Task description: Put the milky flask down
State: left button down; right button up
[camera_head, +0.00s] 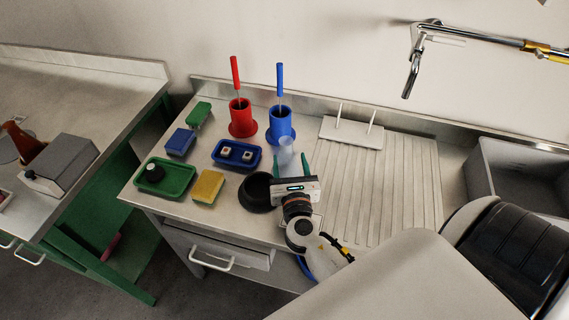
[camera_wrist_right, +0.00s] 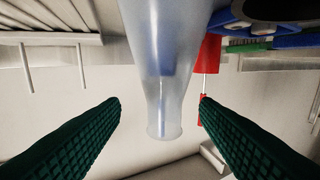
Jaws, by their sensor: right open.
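The milky flask (camera_head: 286,158) is a translucent, whitish vessel on the counter, just behind the black bowl and in front of the blue holder. In the right wrist view the flask (camera_wrist_right: 165,75) appears upside down, its rimmed mouth towards the bottom of the picture. My right gripper (camera_head: 290,167) is open, its two green fingers on either side of the flask. In the wrist view the fingers (camera_wrist_right: 160,104) stand apart with a visible gap to the flask on the left and a smaller one on the right. The flask's base is hidden. My left gripper is out of view.
A black bowl (camera_head: 257,191) is close left of my gripper. A blue tray (camera_head: 222,158), green tray (camera_head: 183,190) and yellow sponge (camera_head: 207,187) lie further left. Red (camera_head: 241,120) and blue (camera_head: 280,128) holders stand behind. The ribbed draining area (camera_head: 400,195) to the right is clear.

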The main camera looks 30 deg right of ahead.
aim_at(286, 144)
jog(key=shift+x, duration=0.95)
jog(key=shift+r+p+x, duration=0.15)
jog(key=shift+p+x, duration=0.25)
jog(key=shift+x, duration=0.9)
jog(key=shift+r+p+x, duration=0.15)
jog(key=shift+p+x, duration=0.25)
jog(key=shift+x, duration=0.95)
jog(key=shift+a, duration=0.2)
grip_shut()
